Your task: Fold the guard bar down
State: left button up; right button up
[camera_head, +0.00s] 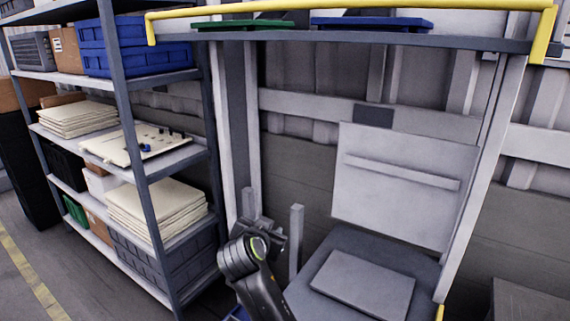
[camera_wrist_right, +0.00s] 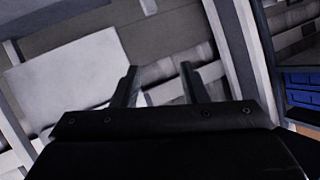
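The yellow guard bar (camera_head: 543,32) is up at the top of the head view. Its long side runs across the frame, with a short end turned down at each side. My right gripper (camera_wrist_right: 158,70) is open in the right wrist view, its two fingers apart with nothing between them. A dark arm of mine (camera_head: 258,275) shows low in the head view, well below the bar and apart from it. I cannot tell from the head view alone which arm it is. My left gripper is not identifiable. The guard bar is not clear in the wrist view.
A grey overhead shelf (camera_head: 400,41) holds a green tray (camera_head: 243,25) and a blue tray (camera_head: 372,24). Below stand a pale back panel (camera_head: 395,205) and a grey bench (camera_head: 350,245). A loaded storage rack (camera_head: 113,80) stands left. Two grey posts, one here (camera_head: 296,240), rise near my arm.

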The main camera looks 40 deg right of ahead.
jog(key=w+a+r+m+h, duration=0.1)
jog(key=r+m+h, duration=0.15)
jog(key=r, duration=0.55)
jog(key=w+a+r+m+t+h, duration=0.1)
jog(key=a+r+m, duration=0.15)
jog(key=r, duration=0.55)
jog(key=w+a+r+m+h, duration=0.1)
jog(key=r+m, duration=0.3)
jog(key=r, duration=0.4)
jog(key=m+g+h+p, duration=0.3)
jog(key=m+h+p, duration=0.2)
jog(key=m+p, duration=0.5)
send_near(278, 7)
jog(key=x, duration=1.2)
jog(key=shift+a+r, duration=0.1)
jog(key=shift+r, duration=0.1)
jog(key=shift+w+d, duration=0.15)
jog(key=shift+d, duration=0.25)
jog(key=shift+y, duration=0.25)
jog(key=shift+f, duration=0.1)
grip_shut()
